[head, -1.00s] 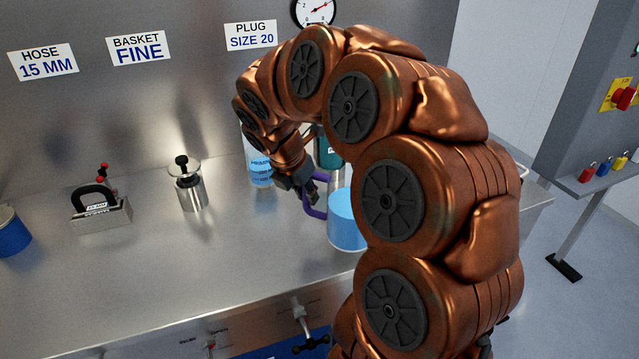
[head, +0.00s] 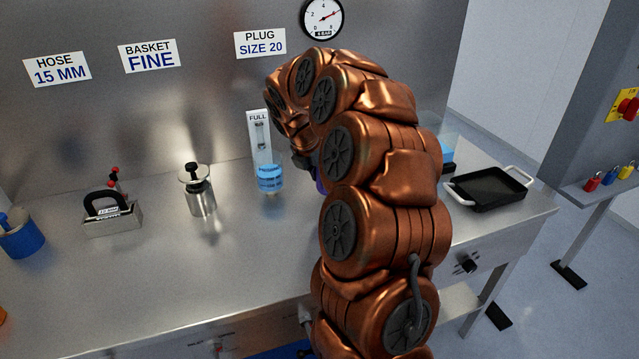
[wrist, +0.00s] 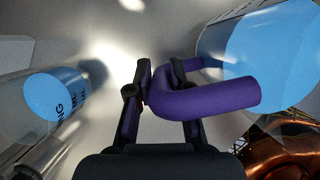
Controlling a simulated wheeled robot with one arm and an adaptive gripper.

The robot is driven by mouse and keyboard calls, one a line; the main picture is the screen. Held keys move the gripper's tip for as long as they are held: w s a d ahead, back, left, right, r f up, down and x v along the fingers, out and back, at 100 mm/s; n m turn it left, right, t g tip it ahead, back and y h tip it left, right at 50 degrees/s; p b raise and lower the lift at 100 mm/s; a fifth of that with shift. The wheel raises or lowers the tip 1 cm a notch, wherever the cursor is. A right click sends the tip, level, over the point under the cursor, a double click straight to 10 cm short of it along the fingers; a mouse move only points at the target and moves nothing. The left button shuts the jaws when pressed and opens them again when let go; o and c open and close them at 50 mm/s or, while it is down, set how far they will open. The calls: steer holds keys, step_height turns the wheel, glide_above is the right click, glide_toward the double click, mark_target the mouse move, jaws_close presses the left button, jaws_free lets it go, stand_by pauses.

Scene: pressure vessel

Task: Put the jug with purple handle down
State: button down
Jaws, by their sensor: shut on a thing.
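The jug (wrist: 270,65) is at the upper right of the wrist view, with pale blue showing in its body. Its purple handle (wrist: 215,98) runs between the two dark fingers of my gripper (wrist: 160,82), which is shut on it. In the head view only a sliver of the purple handle (head: 320,180) shows beside my arm. I cannot tell whether the jug's base touches the bench.
On the steel bench (head: 150,270) stand a clear cylinder with blue (head: 270,178), also left in the wrist view (wrist: 55,100), a metal canister (head: 200,195), a black-handled block (head: 110,215) and a blue pot (head: 20,238). A black tray (head: 488,188) lies right, near something blue (head: 447,155).

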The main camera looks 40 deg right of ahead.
steer(key=shift+f+p, duration=0.3)
steer(key=shift+f, duration=1.45)
steer(key=c, duration=1.1)
jaws_free()
steer(key=shift+o, duration=0.2)
steer(key=b+v, duration=0.2)
steer(key=v, duration=1)
steer(key=s+a+m+y, duration=0.1)
steer(key=s+a+m, duration=0.2)
steer(key=s+a, duration=0.35)
steer(key=s+a+f+m+g+y, duration=0.1)
steer(key=s+a+f+m, duration=0.2)
steer(key=s+a+m, duration=0.3)
steer(key=s+a+f+m+g+y, duration=0.1)
steer(key=s+a+f+m, duration=0.2)
steer(key=s, duration=0.9)
steer(key=s+a+f+m+y, duration=0.1)
steer(key=s+a+f+m, duration=0.2)
steer(key=s+a+m, duration=0.6)
steer(key=shift+g, duration=0.4)
